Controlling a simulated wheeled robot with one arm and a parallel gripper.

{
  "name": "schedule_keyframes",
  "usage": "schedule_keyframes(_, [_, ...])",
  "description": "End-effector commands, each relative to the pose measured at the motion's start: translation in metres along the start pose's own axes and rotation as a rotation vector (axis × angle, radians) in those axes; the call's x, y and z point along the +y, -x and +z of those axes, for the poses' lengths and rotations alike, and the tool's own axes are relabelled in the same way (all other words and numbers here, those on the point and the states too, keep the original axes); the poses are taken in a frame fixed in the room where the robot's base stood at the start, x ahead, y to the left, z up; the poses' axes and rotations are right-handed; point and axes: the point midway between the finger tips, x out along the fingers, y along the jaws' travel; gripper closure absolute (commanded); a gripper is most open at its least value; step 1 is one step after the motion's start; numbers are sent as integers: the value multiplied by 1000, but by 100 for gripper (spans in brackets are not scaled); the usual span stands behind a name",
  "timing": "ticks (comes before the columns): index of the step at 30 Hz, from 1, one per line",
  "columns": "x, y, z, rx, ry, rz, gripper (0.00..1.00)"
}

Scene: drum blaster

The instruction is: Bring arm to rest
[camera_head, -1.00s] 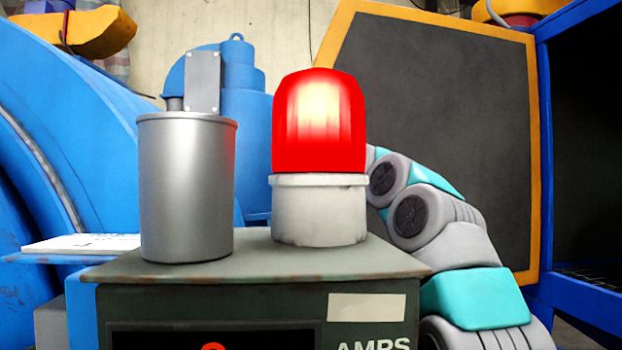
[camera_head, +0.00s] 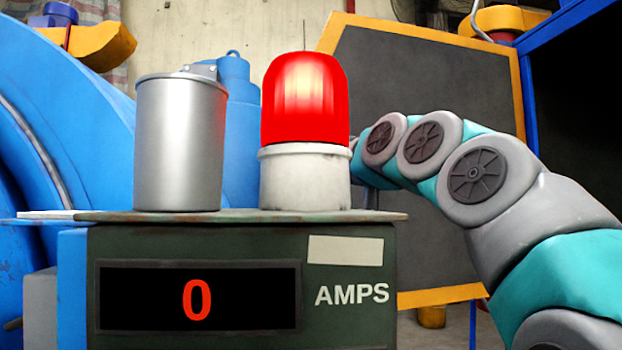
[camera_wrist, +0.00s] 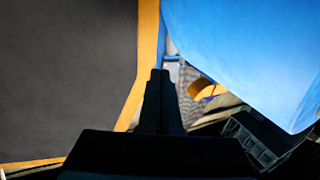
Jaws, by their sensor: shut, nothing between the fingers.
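My arm (camera_head: 475,175) is grey and teal and reaches in from the right in the head view. Its far end passes behind the red warning light (camera_head: 305,100), so my gripper is hidden there. In the wrist view my gripper (camera_wrist: 160,75) is dark, with its fingers together and nothing between them. Past the fingers are a dark panel (camera_wrist: 65,80) with an orange frame on the left and a large blue surface (camera_wrist: 250,55) on the right. No contact with either shows.
The light stands on a dark green box (camera_head: 240,235) whose display reads 0, labelled AMPS, beside a grey metal cylinder (camera_head: 180,145). A large blue machine (camera_head: 70,130) fills the left. The framed dark panel (camera_head: 420,80) stands behind my arm. A blue frame (camera_head: 527,95) is at right.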

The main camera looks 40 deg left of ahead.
Motion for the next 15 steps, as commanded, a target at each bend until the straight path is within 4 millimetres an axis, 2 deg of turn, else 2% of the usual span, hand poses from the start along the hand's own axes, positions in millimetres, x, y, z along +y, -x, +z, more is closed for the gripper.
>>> schedule_keyframes(6, [-4, 13, 0, 0, 0, -1, 100])
schedule_keyframes(15, [-2, 16, 2, -6, -2, 3, 100])
